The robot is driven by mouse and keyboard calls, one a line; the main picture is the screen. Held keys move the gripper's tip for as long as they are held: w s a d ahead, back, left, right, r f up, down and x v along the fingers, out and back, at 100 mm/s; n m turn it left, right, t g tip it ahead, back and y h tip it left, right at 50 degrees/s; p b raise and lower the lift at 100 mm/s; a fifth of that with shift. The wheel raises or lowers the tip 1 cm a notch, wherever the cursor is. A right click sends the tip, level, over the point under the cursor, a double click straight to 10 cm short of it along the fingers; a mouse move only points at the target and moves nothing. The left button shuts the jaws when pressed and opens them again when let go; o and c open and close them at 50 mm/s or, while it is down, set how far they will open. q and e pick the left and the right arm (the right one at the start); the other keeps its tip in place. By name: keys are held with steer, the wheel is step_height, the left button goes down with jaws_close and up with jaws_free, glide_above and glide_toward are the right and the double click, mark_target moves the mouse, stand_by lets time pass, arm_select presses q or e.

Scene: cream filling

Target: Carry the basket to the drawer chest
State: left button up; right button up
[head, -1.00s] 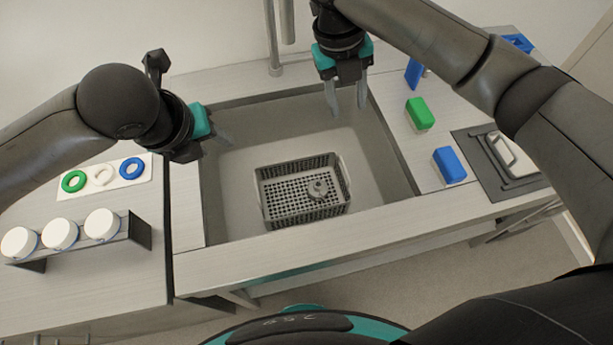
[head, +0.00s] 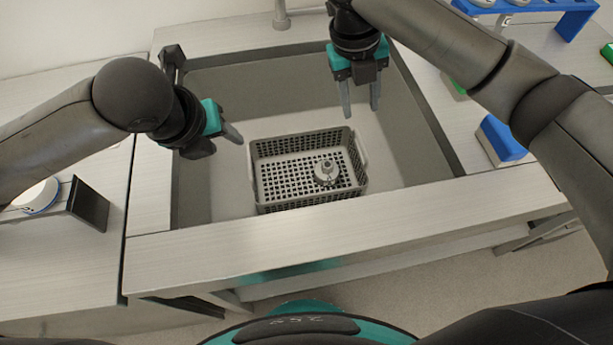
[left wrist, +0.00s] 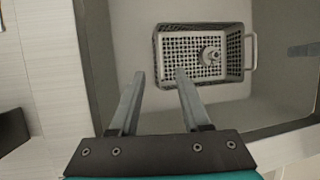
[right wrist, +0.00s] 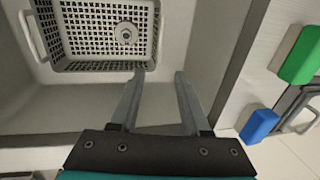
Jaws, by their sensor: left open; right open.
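The grey perforated basket (head: 262,208) sits in the sink (head: 215,185), with a small round metal part (head: 326,173) inside it. It also shows in the left wrist view (left wrist: 160,83) and the right wrist view (right wrist: 100,66). A light handle (right wrist: 32,36) stands at its side. My left gripper (head: 228,143) is open and empty, up and left of the basket. My right gripper (head: 360,108) is open and empty, above the basket's back right. Neither touches the basket. No drawer chest can be made out.
The sink's front counter edge (head: 300,225) lies between my body and the basket. On the right counter are a blue block (head: 503,138) and a blue rack (head: 545,15). A holder (head: 88,205) with a white-topped item (head: 38,196) stands on the left.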

mark_target(248, 154)
steer(key=shift+f, duration=0.1)
arm_select(q)
steer(key=x, duration=1.5)
steer(key=shift+f, duration=0.1)
arm_select(e)
steer(key=d+f, duration=0.1)
steer(key=f, duration=0.4)
steer(key=d+f, duration=0.1)
steer(key=f, duration=0.3)
steer(key=d+f, duration=0.1)
steer(key=f, duration=0.4)
steer(key=shift+w+f, duration=0.15)
steer(key=shift+f, duration=0.2)
arm_select(q)
steer(key=shift+c, duration=0.4)
arm_select(e)
steer(key=shift+c, duration=0.3)
arm_select(q)
jaws_close()
arm_select(e)
jaws_close()
arm_select(q)
steer(key=shift+w, duration=0.1)
arm_select(e)
steer(key=shift+w+r, duration=0.1)
